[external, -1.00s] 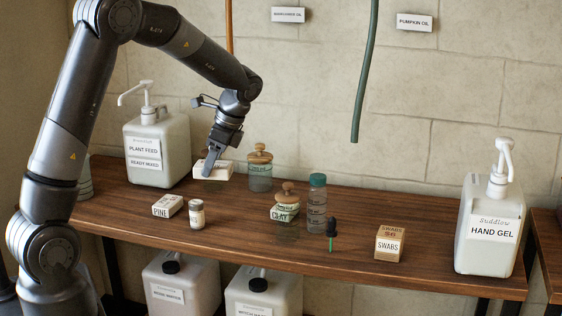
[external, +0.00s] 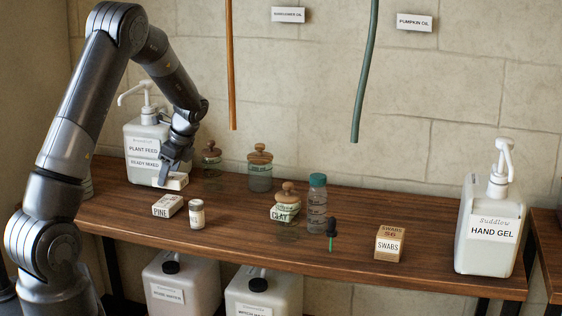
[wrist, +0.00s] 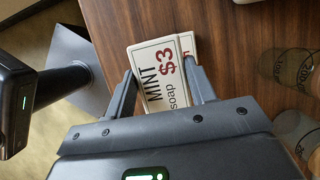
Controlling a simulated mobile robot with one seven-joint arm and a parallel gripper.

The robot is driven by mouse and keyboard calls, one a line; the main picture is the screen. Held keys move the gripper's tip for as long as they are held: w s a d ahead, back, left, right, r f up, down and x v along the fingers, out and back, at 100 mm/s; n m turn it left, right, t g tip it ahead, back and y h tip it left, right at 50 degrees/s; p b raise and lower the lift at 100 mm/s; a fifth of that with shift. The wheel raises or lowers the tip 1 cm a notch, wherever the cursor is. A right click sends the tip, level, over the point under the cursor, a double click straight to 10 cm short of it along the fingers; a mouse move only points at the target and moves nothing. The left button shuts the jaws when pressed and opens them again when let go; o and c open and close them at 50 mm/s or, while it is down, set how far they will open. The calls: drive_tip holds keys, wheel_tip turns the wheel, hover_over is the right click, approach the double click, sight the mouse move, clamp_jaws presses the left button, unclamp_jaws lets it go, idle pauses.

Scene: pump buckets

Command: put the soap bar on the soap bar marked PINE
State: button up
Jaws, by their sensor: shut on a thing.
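My gripper (external: 168,179) is shut on a white soap bar (external: 177,183). In the wrist view this soap bar (wrist: 158,85) reads MINT, $3 and soap, and sits between the two fingers (wrist: 159,70). The soap bar marked PINE (external: 167,206) lies on the wooden shelf, just in front of and slightly left of the held bar in the external view. In the wrist view a second white edge with a red mark (wrist: 187,44) shows from behind the held bar. I cannot tell whether the two bars touch.
A plant feed pump bucket (external: 143,160) stands close behind my gripper. A small white-capped jar (external: 197,214) stands right of the PINE bar. Lidded glass jars (external: 260,168) are further right. The shelf (external: 235,215) is clear between them.

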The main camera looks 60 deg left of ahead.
sight(167, 201)
drive_tip(key=shift+s+a+f, duration=0.2)
drive_tip(key=shift+a+f, duration=0.2)
drive_tip(key=shift+a, duration=0.2)
drive_tip(key=shift+s+a+f, duration=0.15)
drive_tip(key=shift+a+f, duration=0.25)
drive_tip(key=shift+a, duration=0.2)
drive_tip(key=shift+f, duration=1.95)
drive_tip(key=shift+f, duration=0.1)
drive_tip(key=o, duration=1.1)
drive_tip(key=shift+c, duration=0.2)
drive_tip(key=v, duration=1.2)
